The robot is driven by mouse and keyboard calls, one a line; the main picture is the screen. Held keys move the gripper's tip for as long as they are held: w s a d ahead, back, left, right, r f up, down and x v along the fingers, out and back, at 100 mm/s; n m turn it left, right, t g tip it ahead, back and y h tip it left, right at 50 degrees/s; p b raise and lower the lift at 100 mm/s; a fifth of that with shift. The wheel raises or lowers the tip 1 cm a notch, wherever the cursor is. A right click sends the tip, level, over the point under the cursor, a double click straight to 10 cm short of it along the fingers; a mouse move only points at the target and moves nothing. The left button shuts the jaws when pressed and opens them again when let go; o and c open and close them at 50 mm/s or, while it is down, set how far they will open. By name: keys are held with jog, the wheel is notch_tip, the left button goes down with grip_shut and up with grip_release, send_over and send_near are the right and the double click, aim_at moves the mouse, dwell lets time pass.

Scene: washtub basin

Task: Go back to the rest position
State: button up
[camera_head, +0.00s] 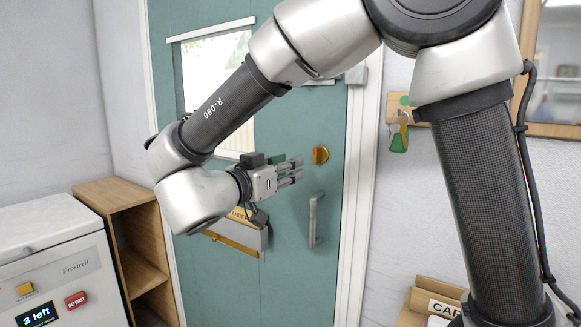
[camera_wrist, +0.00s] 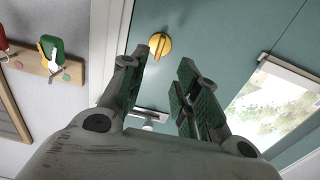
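My gripper (camera_head: 291,171) is in front of the teal door (camera_head: 287,120), pointing right in the head view. In the wrist view my gripper (camera_wrist: 160,85) has its two fingers apart, with nothing between them. A yellow-orange turn knob (camera_head: 320,155) is on the door, just right of the fingertips in the head view. The knob also shows in the wrist view (camera_wrist: 160,45), beyond the fingertips and apart from them. A grey door handle (camera_head: 314,220) is below the knob. The door looks shut in its white frame.
A white appliance (camera_head: 60,270) with buttons and a "3 left" display stands at the lower left, next to a wooden shelf (camera_head: 118,195). Keys hang on a wooden rack (camera_head: 395,103) right of the door. A wooden box with a sign (camera_head: 444,308) is at the lower right.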

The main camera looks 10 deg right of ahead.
jog(key=w+a+f+n+t+y, duration=0.3)
jog(key=w+a+f+n+y, duration=0.15)
jog(key=w+a+y, duration=0.4)
jog(key=s+a+f+n+g+y, duration=0.55)
jog(key=a+y, duration=0.35)
jog(key=y, duration=0.3)
jog(key=s+d+g+h, duration=0.2)
jog(key=s+d, duration=0.5)
jog(key=d, duration=0.7)
jog(key=s+d+g+h, duration=0.2)
jog(key=s+d, duration=0.6)
jog(key=d, duration=0.7)
jog(key=s+d+r+m+g+h, duration=0.1)
jog(key=s+d, duration=0.6)
jog(key=d, duration=0.7)
jog(key=g+h, duration=0.1)
jog(key=h, duration=0.1)
jog(key=shift+s+d+h, duration=0.2)
jog(key=shift+s+h, duration=0.15)
jog(key=shift+r, duration=0.1)
